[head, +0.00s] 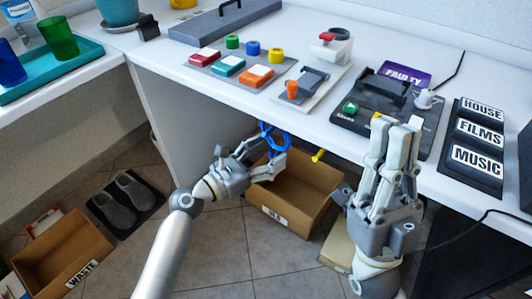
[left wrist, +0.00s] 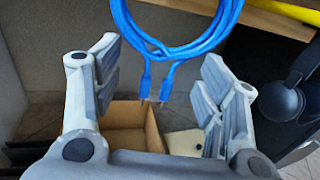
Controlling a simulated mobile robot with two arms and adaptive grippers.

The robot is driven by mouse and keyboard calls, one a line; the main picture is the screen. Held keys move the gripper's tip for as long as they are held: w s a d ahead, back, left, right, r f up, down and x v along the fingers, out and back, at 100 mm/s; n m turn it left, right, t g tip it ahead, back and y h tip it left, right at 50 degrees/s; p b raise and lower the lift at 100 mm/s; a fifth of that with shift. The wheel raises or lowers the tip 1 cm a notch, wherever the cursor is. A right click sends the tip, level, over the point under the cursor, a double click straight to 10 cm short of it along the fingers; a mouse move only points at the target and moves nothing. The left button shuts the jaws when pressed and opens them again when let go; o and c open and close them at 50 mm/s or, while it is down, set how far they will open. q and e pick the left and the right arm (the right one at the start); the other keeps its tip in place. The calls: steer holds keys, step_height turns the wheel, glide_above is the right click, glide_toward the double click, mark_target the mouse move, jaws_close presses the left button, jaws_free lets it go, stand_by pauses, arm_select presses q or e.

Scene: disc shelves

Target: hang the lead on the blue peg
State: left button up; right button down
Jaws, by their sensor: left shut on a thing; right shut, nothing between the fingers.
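The lead (head: 272,139) is a coiled blue cable just below the front edge of the desk. In the left wrist view the lead (left wrist: 172,45) forms a round loop with two plug ends hanging down. My left gripper (head: 268,160) is shut on the lead, under the desk edge. My right gripper (head: 397,135) is shut and empty, pointing up in front of the black player. A yellow peg (head: 318,156) sticks out below the desk edge, right of the lead. I cannot make out the blue peg apart from the blue cable.
A cardboard box (head: 290,205) stands on the floor below the lead. A box marked WASTE (head: 62,250) and grey slippers (head: 125,192) are at the left. The desk (head: 215,90) carries the player (head: 385,110), colored buttons and a label rack (head: 472,150).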

stand_by(0.3)
arm_select(q)
steer(key=o, duration=1.1)
steer(key=shift+s+a+f, duration=0.1)
steer(key=shift+s+a, duration=0.25)
steer(key=shift+a, duration=0.05)
steer(key=v, duration=1.1)
